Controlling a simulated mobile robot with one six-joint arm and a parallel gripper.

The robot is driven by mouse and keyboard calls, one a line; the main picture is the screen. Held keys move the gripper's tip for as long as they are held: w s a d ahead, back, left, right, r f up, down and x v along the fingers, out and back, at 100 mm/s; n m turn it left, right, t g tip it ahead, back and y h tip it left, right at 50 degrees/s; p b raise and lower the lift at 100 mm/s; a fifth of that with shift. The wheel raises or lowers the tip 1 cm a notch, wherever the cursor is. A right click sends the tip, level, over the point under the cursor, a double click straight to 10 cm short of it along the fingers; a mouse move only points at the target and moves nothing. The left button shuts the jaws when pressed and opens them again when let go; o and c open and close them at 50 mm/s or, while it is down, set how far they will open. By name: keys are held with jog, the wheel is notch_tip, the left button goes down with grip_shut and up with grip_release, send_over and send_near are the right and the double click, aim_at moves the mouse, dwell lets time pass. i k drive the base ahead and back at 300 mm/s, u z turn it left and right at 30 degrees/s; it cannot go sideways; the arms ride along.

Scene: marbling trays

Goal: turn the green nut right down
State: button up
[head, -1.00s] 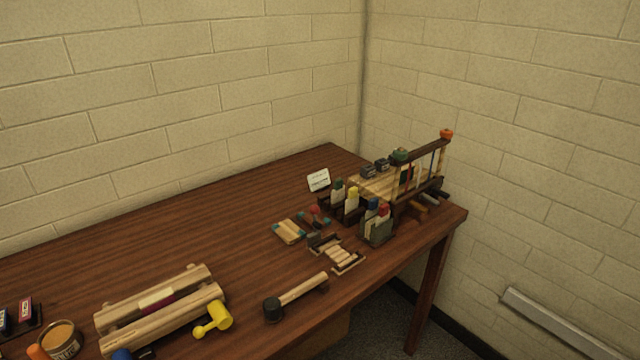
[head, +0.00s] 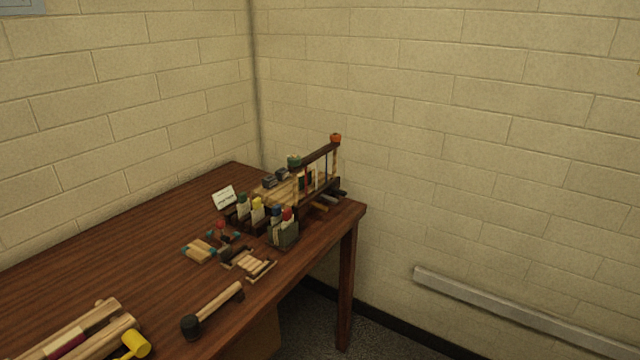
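A green nut (head: 294,160) sits at the near left end of a dark wooden crossbar (head: 316,153), on a press-like frame at the far right of the table. An orange-red nut (head: 336,138) tops the pale post at the crossbar's other end. Coloured strips or cords show between the crossbar and the dark lower beam. The thread under the green nut is too small to make out. My gripper is not in view.
The brown table (head: 120,232) has bare room at left and back. Bottles in holders, a white card (head: 223,198), small wooden pieces, a black-headed mallet (head: 213,310) and a yellow mallet (head: 133,345) stand or lie nearer. Floor shows right of the table.

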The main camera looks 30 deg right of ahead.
aim_at(293, 162)
jog(key=k, duration=1.1)
jog(key=z, duration=0.3)
jog(key=i, duration=0.4)
jog(key=z, duration=0.65)
jog(key=i, duration=1.6)
jog(key=u, duration=0.65)
jog(key=i, duration=0.6)
jog(key=u, duration=0.3)
